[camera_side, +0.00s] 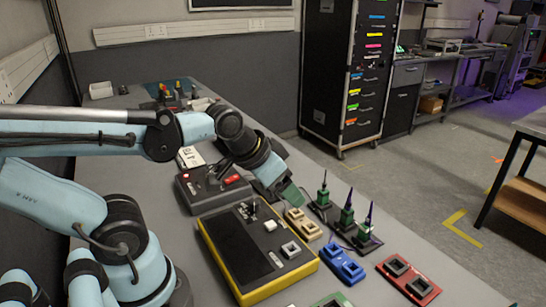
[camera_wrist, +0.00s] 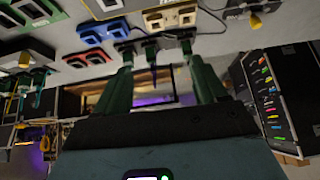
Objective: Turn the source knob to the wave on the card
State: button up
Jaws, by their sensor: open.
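My gripper (camera_side: 287,197) has green fingers, points down to the right, and hovers near the tan double holder. In the wrist view its two fingers (camera_wrist: 163,85) stand wide apart with nothing gripped between them. A yellow-edged box (camera_side: 237,278) with a dark face carries a small upright knob or lever (camera_side: 248,211) and pale square parts; my gripper is to the right of its far end. A grey box (camera_side: 205,197) with a red button stands behind it. A white card (camera_side: 190,157) with dark marks is farther back; its marks are unreadable. I cannot tell which control is the source knob.
Several green-based upright pieces (camera_side: 346,217) stand right of the gripper. A tan holder (camera_side: 303,224), a blue holder (camera_side: 342,264) and a red holder (camera_side: 408,280) line the bench's right side. A black rack cabinet (camera_side: 338,75) stands on the floor beyond.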

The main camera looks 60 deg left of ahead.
jog(key=w+a+r, duration=0.1)
jog(key=a, duration=0.1)
jog(key=w+a+r+g, duration=0.1)
jog(key=a, duration=0.2)
jog(key=a+r+g+y, duration=0.1)
jog(key=a, duration=0.2)
jog(key=shift+w+m, duration=0.3)
jog(key=shift+w, duration=0.1)
jog(key=shift+c, duration=1.3)
jog(key=m+g+h, duration=0.1)
jog(key=m+g, duration=0.1)
jog(key=g, duration=0.3)
send_over(221, 162)
jog(key=f, duration=0.1)
notch_tip(221, 162, down, 12)
jog(key=shift+s+r, duration=0.1)
jog(key=shift+r, duration=0.05)
grip_shut()
